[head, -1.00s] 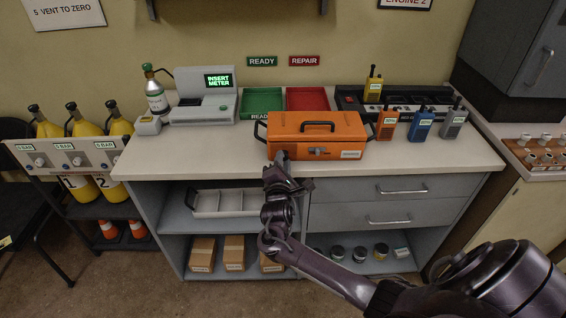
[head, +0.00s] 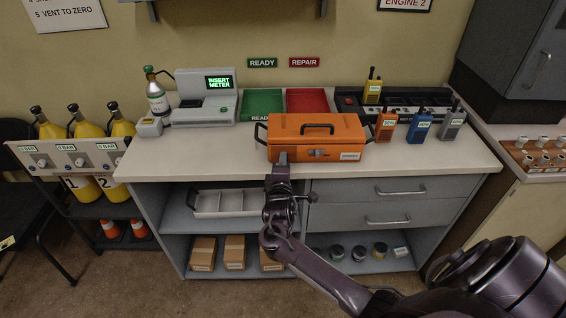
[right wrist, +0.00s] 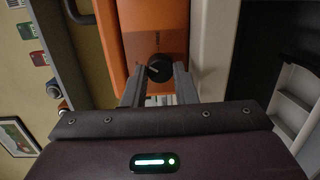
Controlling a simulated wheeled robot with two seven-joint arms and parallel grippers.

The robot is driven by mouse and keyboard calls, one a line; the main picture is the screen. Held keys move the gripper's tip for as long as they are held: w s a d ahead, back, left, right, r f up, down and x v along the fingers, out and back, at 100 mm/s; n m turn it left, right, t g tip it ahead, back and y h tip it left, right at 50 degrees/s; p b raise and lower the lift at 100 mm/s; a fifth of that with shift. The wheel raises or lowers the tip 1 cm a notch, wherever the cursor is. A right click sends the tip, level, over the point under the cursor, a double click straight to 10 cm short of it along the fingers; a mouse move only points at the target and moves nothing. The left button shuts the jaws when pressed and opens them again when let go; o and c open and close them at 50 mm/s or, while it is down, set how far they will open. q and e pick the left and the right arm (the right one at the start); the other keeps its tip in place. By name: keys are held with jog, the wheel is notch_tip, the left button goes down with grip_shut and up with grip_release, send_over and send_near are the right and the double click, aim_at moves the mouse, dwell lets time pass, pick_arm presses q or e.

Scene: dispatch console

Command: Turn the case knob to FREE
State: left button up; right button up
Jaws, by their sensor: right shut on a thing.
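The orange case (head: 335,137) stands closed on the counter, with black handles on its lid and left side. In the right wrist view, a black round knob (right wrist: 159,67) with a pale pointer line sits on the case front. My right gripper (right wrist: 157,72) is shut on this knob, one finger on each side. In the head view my right gripper (head: 283,158) reaches the lower left of the case front and hides the knob. Any FREE marking is not readable. My left gripper is not in view.
A grey latch (head: 317,153) is right of my gripper on the case front. Orange, blue and grey radios (head: 421,125) stand to the right. A meter station (head: 205,97) and green and red trays (head: 263,101) are behind. The counter's left front (head: 190,157) is clear.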

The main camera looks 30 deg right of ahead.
jog(key=m+y, duration=0.1)
jog(key=m, duration=0.9)
jog(key=shift+s+m, duration=0.1)
jog(key=shift+m, duration=0.2)
dwell(0.5)
jog(key=o, duration=0.7)
jog(key=shift+d, duration=0.1)
jog(key=f+b+v, duration=0.1)
jog(key=v, duration=0.6)
jog(key=shift+s+r, duration=0.45)
